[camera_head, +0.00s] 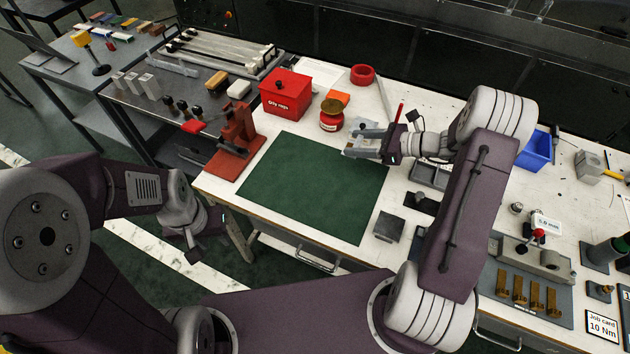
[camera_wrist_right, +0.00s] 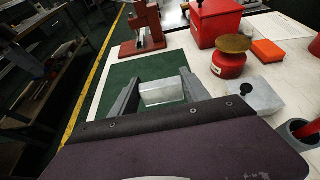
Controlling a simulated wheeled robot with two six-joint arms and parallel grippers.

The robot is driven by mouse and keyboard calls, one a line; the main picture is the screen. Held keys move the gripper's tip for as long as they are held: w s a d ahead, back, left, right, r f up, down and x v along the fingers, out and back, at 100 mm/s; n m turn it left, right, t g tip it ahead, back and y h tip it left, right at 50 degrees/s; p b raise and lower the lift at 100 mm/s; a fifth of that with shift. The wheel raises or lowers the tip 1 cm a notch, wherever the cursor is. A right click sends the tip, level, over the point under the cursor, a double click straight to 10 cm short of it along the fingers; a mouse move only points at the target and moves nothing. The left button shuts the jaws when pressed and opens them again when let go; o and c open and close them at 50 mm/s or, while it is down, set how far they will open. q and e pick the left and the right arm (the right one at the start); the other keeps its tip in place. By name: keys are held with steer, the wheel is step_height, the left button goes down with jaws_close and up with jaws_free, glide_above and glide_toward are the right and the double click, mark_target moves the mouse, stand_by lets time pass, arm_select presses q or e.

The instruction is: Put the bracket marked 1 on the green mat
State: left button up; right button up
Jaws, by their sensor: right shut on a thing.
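The green mat (camera_head: 313,187) lies bare on the white workbench in the head view. It also shows behind the fingers in the wrist view (camera_wrist_right: 118,74). My right gripper (camera_head: 364,142) is just beyond the mat's far right corner. Its fingers are shut on a pale silvery metal piece (camera_wrist_right: 163,92), seen between them in the wrist view. I cannot read a mark on this piece, and its full shape is partly hidden. My left gripper (camera_head: 193,246) hangs low at the left, in front of the bench and away from the mat; its finger opening is unclear.
A red jar (camera_head: 331,118), a red oily-rags box (camera_head: 285,92) and an orange block (camera_head: 338,97) stand behind the mat. A red press-like stand (camera_head: 236,147) is at its left. A dark square block (camera_head: 389,226) sits right of it. Several brass pieces (camera_head: 519,290) stand far right.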

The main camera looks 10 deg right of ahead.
steer(key=shift+w+d+r, duration=0.15)
steer(key=shift+w+d, duration=0.05)
steer(key=shift+d, duration=0.05)
glide_above(318, 181)
step_height(318, 181, down, 7)
steer(key=shift+f, duration=0.1)
steer(key=shift+f+b, duration=0.4)
steer(key=shift+f, duration=1.6)
steer(key=shift+s+f, duration=0.1)
steer(key=o, duration=1.6)
steer(key=shift+o, duration=0.2)
